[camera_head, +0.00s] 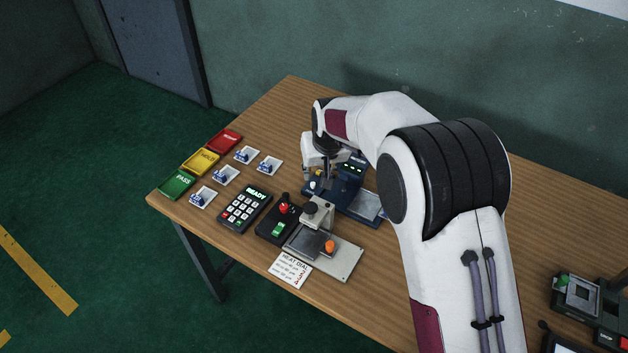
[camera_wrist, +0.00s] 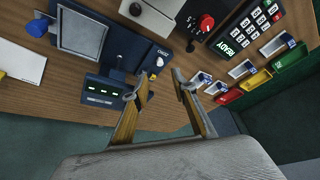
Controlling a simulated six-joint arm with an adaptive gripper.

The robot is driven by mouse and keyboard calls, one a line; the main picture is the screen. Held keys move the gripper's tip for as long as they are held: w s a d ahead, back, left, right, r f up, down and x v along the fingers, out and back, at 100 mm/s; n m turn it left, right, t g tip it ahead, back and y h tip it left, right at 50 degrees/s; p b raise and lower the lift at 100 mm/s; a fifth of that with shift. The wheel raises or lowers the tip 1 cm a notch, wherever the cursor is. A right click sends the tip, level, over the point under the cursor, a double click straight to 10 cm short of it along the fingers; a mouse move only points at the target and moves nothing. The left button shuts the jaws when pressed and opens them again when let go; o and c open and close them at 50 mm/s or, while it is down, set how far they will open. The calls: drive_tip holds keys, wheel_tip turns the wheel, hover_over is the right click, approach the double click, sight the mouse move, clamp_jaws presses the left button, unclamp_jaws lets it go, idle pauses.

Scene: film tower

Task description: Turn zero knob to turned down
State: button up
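A dark blue device (camera_wrist: 120,65) with a square plate and a green-lit display stands on the table; it also shows in the head view (camera_head: 350,196), partly behind my arm. A small pale round knob (camera_wrist: 160,61), which looks like the zero knob, sits at the device's edge in the wrist view. Its pointer direction is too small to tell. My gripper (camera_wrist: 158,87) is open and empty, its two fingers apart close to the knob. I cannot tell whether a finger touches it. In the head view my gripper (camera_head: 313,180) is over the device's left end.
A keypad (camera_head: 245,208), a black box with a red knob (camera_head: 284,208) and a metal press (camera_head: 320,240) stand near the device. Red, yellow (camera_head: 201,161) and green trays and several small cards lie at the left.

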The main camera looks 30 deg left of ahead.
sight(313, 184)
drive_tip(key=shift+f, duration=0.1)
drive_tip(key=shift+x, duration=3.8)
clamp_jaws()
